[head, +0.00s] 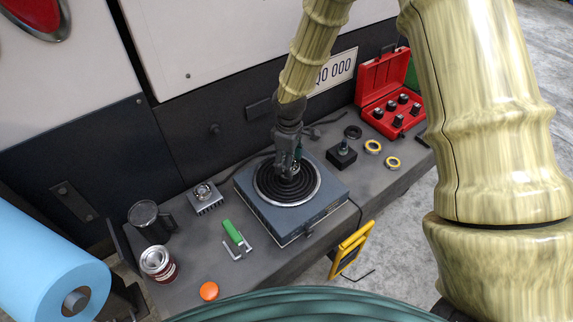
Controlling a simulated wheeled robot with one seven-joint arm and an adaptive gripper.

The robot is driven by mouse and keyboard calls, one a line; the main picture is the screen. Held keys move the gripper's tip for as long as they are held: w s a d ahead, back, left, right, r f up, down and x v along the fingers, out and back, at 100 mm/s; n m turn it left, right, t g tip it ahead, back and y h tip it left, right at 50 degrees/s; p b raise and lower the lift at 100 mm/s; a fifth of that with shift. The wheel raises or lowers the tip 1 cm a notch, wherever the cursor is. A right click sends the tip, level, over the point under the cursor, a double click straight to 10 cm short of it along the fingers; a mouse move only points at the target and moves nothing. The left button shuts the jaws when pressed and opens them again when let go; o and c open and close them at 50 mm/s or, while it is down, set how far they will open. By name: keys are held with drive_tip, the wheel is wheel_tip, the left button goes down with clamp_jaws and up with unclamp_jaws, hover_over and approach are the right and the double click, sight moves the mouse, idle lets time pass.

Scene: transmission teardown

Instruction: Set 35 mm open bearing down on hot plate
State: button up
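The hot plate (321,209) is a blue-grey box with a black coil in a bright ring, standing mid-bench. My gripper (289,174) points down over the coil, with its fingertips at or just above it. The fingers are small and dark here, so I cannot tell whether they are open or shut, or whether a bearing is between them. Two yellow-and-silver rings that look like bearings lie on the bench to the right, one farther back (373,147) and one nearer (392,163). A dark ring (353,132) lies behind them. I cannot tell which is the 35 mm open bearing.
A black block with a post (342,157) stands right of the plate, near an open red case (378,83) of dark pieces. To the left are a finned metal block (206,202), a green-handled tool (234,234), a can (158,264), a dark mug (146,218) and an orange disc (209,291).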

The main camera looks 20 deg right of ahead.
drive_tip(key=shift+w+a, duration=0.2)
drive_tip(key=shift+w, duration=0.15)
drive_tip(key=shift+f+p, duration=0.55)
drive_tip(key=shift+f, duration=1.25)
drive_tip(key=o, duration=1.2)
drive_tip(key=shift+f, duration=0.15)
drive_tip(key=shift+r+b, duration=1.15)
drive_tip(key=shift+r, duration=5)
